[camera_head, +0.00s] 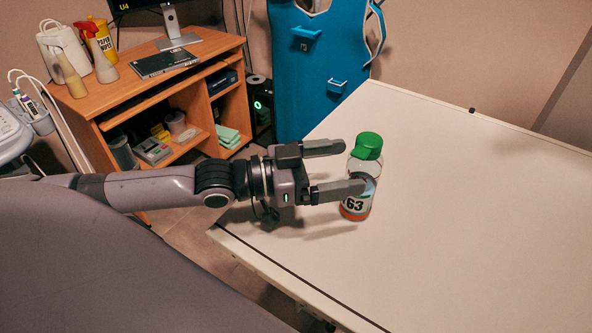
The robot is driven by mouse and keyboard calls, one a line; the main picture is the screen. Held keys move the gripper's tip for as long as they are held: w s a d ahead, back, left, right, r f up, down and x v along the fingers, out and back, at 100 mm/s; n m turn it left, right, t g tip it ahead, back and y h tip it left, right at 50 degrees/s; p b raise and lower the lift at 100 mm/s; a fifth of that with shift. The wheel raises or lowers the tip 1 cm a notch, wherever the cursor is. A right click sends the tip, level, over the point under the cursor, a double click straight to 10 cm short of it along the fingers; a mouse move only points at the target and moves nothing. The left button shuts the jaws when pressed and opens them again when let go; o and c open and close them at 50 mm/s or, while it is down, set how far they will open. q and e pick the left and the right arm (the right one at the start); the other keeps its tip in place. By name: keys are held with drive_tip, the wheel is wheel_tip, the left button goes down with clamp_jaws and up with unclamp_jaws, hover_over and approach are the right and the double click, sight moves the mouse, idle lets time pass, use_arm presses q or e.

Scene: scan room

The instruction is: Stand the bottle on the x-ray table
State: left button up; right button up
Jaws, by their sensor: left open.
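The bottle (359,200) stands upright near the left edge of the white x-ray table (470,220). It has a green cap, a clear body and a label with G3 on it. My left gripper (345,166) reaches in from the left with its two fingers apart. The nearer finger passes in front of the bottle and hides part of it. The farther finger ends just left of the cap. I cannot tell whether a finger touches the bottle. My right gripper is not in view.
A wooden desk (215,52) with a monitor stand, spray bottles and loaded shelves stands at the back left. The table top right of the bottle is clear.

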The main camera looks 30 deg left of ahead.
use_arm(q)
drive_tip(key=v, duration=0.8)
idle(0.8)
